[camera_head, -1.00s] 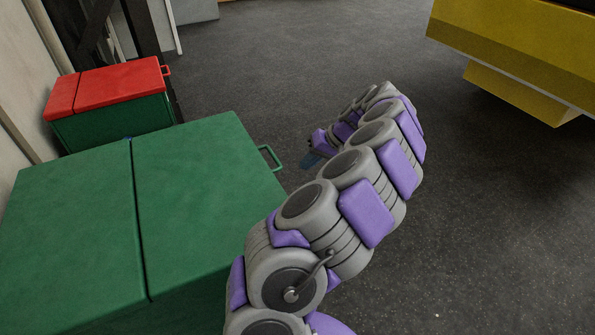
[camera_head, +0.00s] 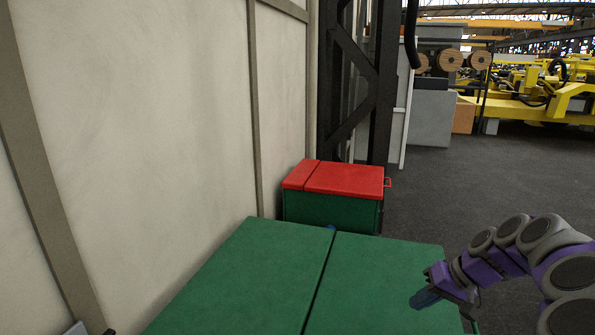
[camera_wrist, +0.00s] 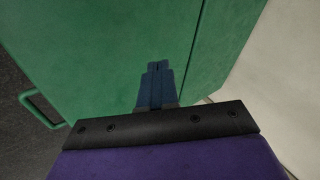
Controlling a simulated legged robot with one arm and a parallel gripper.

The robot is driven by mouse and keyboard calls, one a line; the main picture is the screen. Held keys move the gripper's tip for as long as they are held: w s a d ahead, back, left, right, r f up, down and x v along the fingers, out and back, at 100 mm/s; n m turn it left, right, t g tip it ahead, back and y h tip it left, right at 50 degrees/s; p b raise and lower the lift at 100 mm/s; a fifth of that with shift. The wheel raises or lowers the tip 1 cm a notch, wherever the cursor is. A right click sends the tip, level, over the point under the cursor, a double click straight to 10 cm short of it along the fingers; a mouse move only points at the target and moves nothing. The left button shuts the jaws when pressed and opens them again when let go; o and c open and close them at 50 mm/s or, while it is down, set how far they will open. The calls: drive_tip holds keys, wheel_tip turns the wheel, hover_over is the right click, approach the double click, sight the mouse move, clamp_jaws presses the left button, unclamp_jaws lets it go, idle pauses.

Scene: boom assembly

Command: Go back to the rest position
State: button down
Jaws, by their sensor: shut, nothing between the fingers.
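My arm, grey and purple, enters at the lower right of the head view and bends over to the left. My gripper (camera_head: 425,299) is at its end, with blue fingers over the right part of the large green box (camera_head: 374,272). In the wrist view the blue fingers (camera_wrist: 158,68) lie together with nothing between them. The green lid (camera_wrist: 95,45) of the box fills most of that view behind the fingers. I cannot tell the exact gap between the fingertips and the lid.
A smaller green box with a red lid (camera_head: 345,181) stands behind the large one. A pale wall (camera_head: 150,150) runs along the left. A black steel column (camera_head: 350,90) rises behind. Dark open floor (camera_head: 480,190) lies to the right, with yellow machinery (camera_head: 535,90) far back.

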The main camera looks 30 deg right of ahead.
drive_tip(key=w+a+r+n+g+y+b, duration=0.15)
drive_tip(key=w+a, duration=0.25)
drive_tip(key=a, duration=0.5)
drive_tip(key=w+a+n+g, duration=0.1)
drive_tip(key=w+a+n, duration=0.2)
drive_tip(key=a, duration=0.6)
drive_tip(key=s+a+f+n+g+h+b, duration=0.1)
drive_tip(key=s+a+f+n+g, duration=0.15)
drive_tip(key=a, duration=1.35)
drive_tip(key=s+a+f+g+h+b, duration=0.1)
drive_tip(key=s+a+f, duration=0.2)
drive_tip(key=s, duration=0.4)
drive_tip(key=s+a+f+g+h+b, duration=0.1)
drive_tip(key=s+a+f, duration=0.3)
drive_tip(key=s, duration=0.4)
drive_tip(key=shift+f+n+g+h, duration=0.15)
drive_tip(key=shift+n+g+h, duration=0.25)
drive_tip(key=shift+h, duration=0.35)
